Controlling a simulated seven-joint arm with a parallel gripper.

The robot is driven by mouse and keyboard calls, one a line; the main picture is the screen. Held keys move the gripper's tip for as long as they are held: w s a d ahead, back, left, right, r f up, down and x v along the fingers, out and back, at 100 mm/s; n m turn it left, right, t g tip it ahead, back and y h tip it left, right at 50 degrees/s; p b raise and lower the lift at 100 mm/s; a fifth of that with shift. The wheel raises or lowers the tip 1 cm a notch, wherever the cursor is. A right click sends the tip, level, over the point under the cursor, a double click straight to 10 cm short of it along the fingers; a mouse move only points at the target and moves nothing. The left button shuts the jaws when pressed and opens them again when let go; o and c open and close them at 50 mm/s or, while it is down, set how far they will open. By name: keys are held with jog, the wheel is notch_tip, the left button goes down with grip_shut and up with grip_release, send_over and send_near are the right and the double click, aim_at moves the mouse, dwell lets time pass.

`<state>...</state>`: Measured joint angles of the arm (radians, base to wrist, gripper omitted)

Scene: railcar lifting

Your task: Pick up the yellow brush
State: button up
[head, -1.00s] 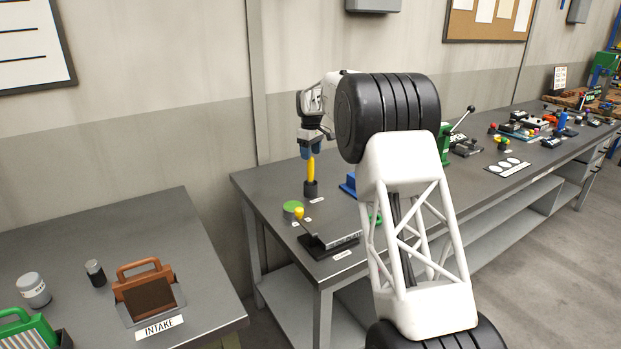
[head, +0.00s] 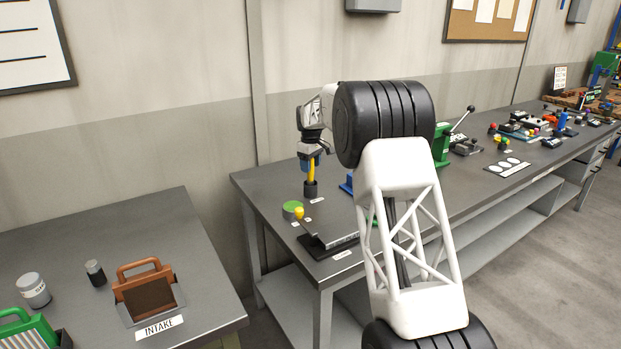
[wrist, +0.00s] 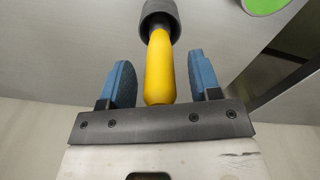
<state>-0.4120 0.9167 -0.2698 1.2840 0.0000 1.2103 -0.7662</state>
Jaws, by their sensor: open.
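The yellow brush (head: 311,172) stands upright in a dark round holder (head: 311,189) near the left end of the long grey workbench. My gripper (head: 310,163) is over it, pointing down. In the wrist view the brush's yellow handle (wrist: 160,68) lies between the two blue fingers of my gripper (wrist: 160,82). The fingers are apart, with a visible gap on each side of the handle. The dark cup-shaped holder also shows in the wrist view (wrist: 160,17) at the top. The brush's lower end is hidden in the holder.
A green-topped round tin (head: 292,210) and a small yellow-knobbed item (head: 299,213) stand close in front of the holder. A dark plate (head: 333,243) lies nearer the bench's front edge. A blue block (head: 347,184) is to the right. The wall is close behind.

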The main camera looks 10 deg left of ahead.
dwell(0.4)
jog(key=c, duration=1)
jog(key=shift+r, duration=0.1)
jog(key=shift+r, duration=4.95)
jog(key=shift+s+a, duration=0.1)
